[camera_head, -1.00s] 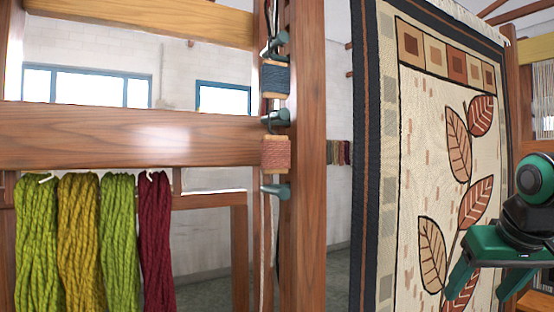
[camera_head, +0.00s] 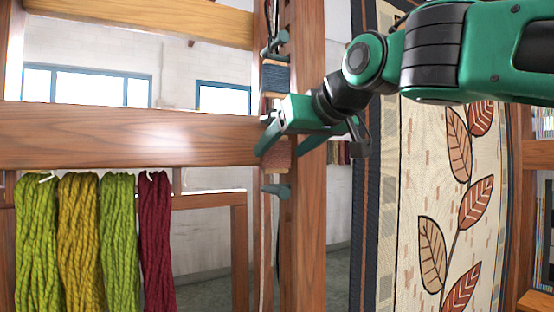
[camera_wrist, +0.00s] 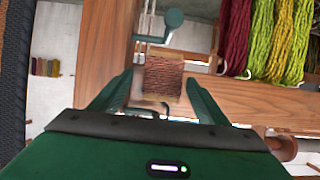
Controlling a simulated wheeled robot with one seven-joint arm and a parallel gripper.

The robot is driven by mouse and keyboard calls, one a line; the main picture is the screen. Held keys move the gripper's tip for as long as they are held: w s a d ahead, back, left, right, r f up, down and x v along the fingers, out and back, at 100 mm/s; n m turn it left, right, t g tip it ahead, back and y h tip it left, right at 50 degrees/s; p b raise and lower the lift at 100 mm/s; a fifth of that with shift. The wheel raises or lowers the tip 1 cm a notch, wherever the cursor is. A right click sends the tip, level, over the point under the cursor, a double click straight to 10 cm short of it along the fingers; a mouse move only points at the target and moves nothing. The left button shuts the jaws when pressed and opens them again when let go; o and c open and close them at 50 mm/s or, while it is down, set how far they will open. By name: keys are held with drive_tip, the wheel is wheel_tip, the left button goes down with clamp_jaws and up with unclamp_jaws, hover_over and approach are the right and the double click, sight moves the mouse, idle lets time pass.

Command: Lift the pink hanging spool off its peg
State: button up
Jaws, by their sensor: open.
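The pink spool (camera_head: 278,160) hangs on the wooden loom post. My gripper (camera_head: 308,148) is in front of it and hides its upper part in the head view. In the wrist view the pink spool (camera_wrist: 164,77) shows whole, with pale wooden ends, between the tips of my open gripper (camera_wrist: 164,82). The fingers stand on either side with gaps to the spool, so it is not gripped. A green peg (camera_head: 276,190) sticks out just below the spool. The peg that bears the spool is mostly hidden.
A blue-grey spool (camera_head: 275,78) hangs above on the same post. A wooden crossbeam (camera_head: 130,136) runs left of the post. Green, yellow and dark red skeins (camera_head: 155,240) hang below it. A leaf-patterned tapestry (camera_head: 430,200) stands to the right.

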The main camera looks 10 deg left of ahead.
drive_tip(key=shift+s+f+x, duration=0.1)
drive_tip(key=shift+x, duration=1.65)
drive_tip(key=shift+s+f+x, duration=0.1)
drive_tip(key=shift+f+x, duration=0.05)
drive_tip(key=shift+x, duration=1.6)
drive_tip(key=shift+a, duration=0.1)
drive_tip(key=c, duration=1.1)
